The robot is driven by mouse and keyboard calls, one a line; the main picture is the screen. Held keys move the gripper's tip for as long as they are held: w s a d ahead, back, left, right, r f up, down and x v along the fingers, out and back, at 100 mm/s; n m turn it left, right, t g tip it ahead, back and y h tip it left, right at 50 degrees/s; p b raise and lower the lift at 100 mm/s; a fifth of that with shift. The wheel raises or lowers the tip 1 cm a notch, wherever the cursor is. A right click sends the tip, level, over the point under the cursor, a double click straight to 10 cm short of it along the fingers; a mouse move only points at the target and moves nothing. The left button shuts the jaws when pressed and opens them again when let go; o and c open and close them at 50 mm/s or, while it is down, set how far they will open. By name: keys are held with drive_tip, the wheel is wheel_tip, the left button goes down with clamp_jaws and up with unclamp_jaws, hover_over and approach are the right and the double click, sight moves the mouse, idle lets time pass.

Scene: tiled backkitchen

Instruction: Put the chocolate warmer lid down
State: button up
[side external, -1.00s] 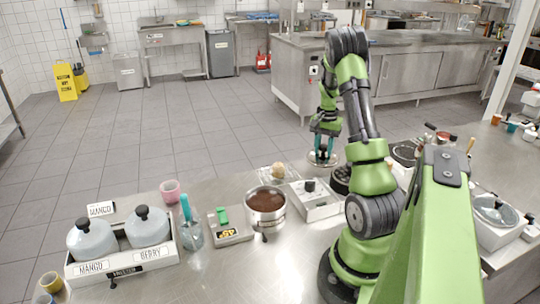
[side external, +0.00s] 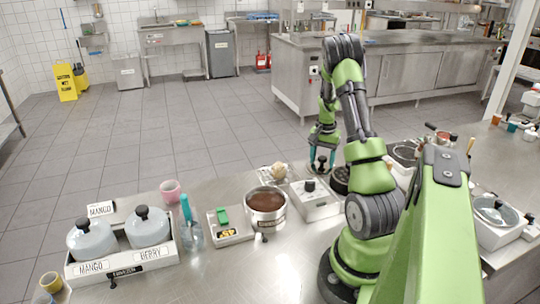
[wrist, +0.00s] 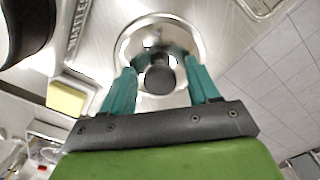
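The chocolate warmer lid (wrist: 128,47) is a round shiny metal disc with a black knob (wrist: 160,78), seen in the wrist view. In the side view its knob (side external: 321,160) shows between my fingers, low at the counter's far edge. My gripper (wrist: 160,82) is open, with a teal finger on each side of the knob and a gap to it. It also shows in the side view (side external: 320,161). The chocolate warmer (side external: 266,200), a metal pot of brown chocolate, stands uncovered to the left of my arm.
A white box with a black knob (side external: 315,201) stands between the pot and my arm. A yellow block (wrist: 67,98) lies near the lid.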

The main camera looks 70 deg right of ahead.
sight(322, 157)
wheel_tip(322, 157, up, 12)
drive_tip(key=w+a+r+n+t, duration=0.25)
drive_tip(key=w+a+r, duration=0.4)
drive_tip(key=a, duration=0.35)
drive_tip(key=w+a+r+n+t, duration=0.2)
drive_tip(key=a+n, duration=0.2)
drive_tip(key=a, duration=0.7)
drive_tip(key=w+a+r+n+t, duration=0.1)
drive_tip(key=a+r+n, duration=0.2)
drive_tip(key=a, duration=0.9)
drive_tip(key=s+a+n+t+y, duration=0.1)
drive_tip(key=s+a+n, duration=0.3)
drive_tip(key=a, duration=0.6)
drive_tip(key=shift+s+f+t+y, duration=0.35)
drive_tip(key=shift+s+y, duration=0.15)
drive_tip(key=shift+s, duration=0.2)
drive_tip(key=shift+o, duration=0.2)
drive_tip(key=shift+a+n, duration=0.1)
drive_tip(key=shift+n, duration=0.15)
